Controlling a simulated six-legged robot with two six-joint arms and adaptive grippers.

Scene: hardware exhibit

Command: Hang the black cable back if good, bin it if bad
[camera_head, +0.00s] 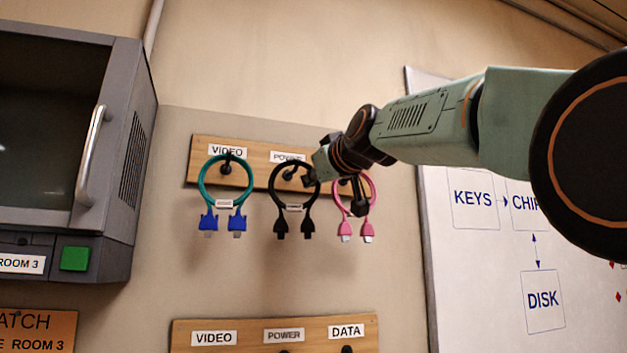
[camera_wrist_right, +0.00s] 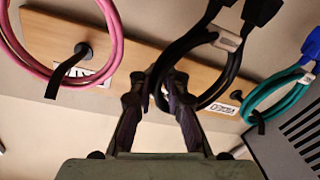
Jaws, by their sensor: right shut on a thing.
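The black cable (camera_head: 271,187) is a loop with two black plugs hanging down and a small white tag whose text I cannot read. It is at the middle POWER place of the upper wooden board (camera_head: 206,165). My right gripper (camera_head: 311,180) is at the upper right side of the loop, shut on it. In the right wrist view, the gripper (camera_wrist_right: 160,88) has its fingertips at the black cable (camera_wrist_right: 181,46). I cannot tell whether the loop still rests on its peg (camera_head: 289,174). My left gripper is not in view.
A teal cable (camera_head: 201,178) with blue plugs hangs left, a pink cable (camera_head: 373,190) right, close to my right wrist. A lower board (camera_head: 190,343) is labelled VIDEO, POWER, DATA. A grey machine (camera_head: 122,50) with a green button (camera_head: 75,258) stands left, a whiteboard (camera_head: 470,285) right.

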